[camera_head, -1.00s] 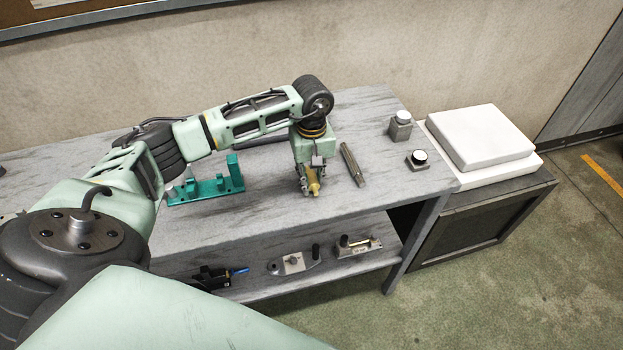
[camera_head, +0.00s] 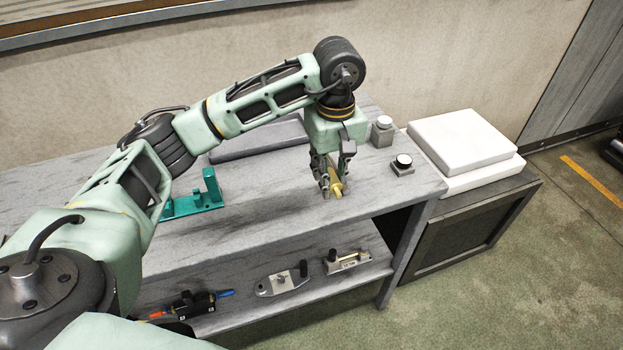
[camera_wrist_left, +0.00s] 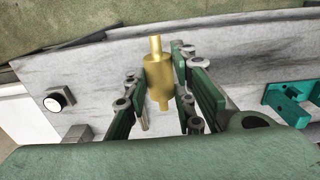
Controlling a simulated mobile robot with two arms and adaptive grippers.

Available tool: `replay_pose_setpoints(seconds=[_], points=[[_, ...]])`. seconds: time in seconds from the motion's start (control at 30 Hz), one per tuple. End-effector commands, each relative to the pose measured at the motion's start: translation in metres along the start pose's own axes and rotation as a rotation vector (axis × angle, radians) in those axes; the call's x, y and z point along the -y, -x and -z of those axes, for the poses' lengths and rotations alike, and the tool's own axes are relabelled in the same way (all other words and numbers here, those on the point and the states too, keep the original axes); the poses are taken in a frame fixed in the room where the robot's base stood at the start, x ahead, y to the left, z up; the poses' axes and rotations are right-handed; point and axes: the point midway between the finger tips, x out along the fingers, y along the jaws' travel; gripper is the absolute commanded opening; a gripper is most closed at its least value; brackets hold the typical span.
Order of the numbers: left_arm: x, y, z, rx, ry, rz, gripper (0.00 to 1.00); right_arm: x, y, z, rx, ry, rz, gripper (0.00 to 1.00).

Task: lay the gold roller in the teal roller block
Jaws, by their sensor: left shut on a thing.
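My left gripper (camera_head: 334,183) is shut on the gold roller (camera_head: 337,189) and appears to hold it above the grey bench. In the left wrist view the gold roller (camera_wrist_left: 159,75), a thick cylinder with a thinner stub at each end, sits between the green-padded fingers (camera_wrist_left: 160,95). The teal roller block (camera_head: 196,205) stands on the bench to the left of the gripper, with an upright post at its right end. My left arm hides its left part. It also shows at the right edge of the left wrist view (camera_wrist_left: 290,99). My right gripper is not in view.
Two button boxes stand at the bench's right end, one farther back (camera_head: 382,132) and one nearer (camera_head: 403,164). A grey slab (camera_head: 258,141) lies at the back. Several parts lie on the lower shelf. White slabs (camera_head: 464,142) rest on a cabinet at right.

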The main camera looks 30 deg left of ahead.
Motion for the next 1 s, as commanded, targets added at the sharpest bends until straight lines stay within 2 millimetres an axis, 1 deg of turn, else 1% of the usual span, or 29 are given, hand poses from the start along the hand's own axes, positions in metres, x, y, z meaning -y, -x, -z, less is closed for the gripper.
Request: replay_pose_setpoints(seconds=[0.03, 0.2, 1.0], points=[[-0.004, 0.003, -0.005, -0.001, -0.003, -0.002, 0.00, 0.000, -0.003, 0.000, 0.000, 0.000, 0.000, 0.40], [-0.009, 0.012, -0.012, -0.001, 0.000, 0.000, 0.00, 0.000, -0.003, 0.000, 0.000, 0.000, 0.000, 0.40], [-0.009, 0.053, -0.012, 0.000, 0.001, 0.000, 0.00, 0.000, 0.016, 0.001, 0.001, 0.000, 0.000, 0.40]])
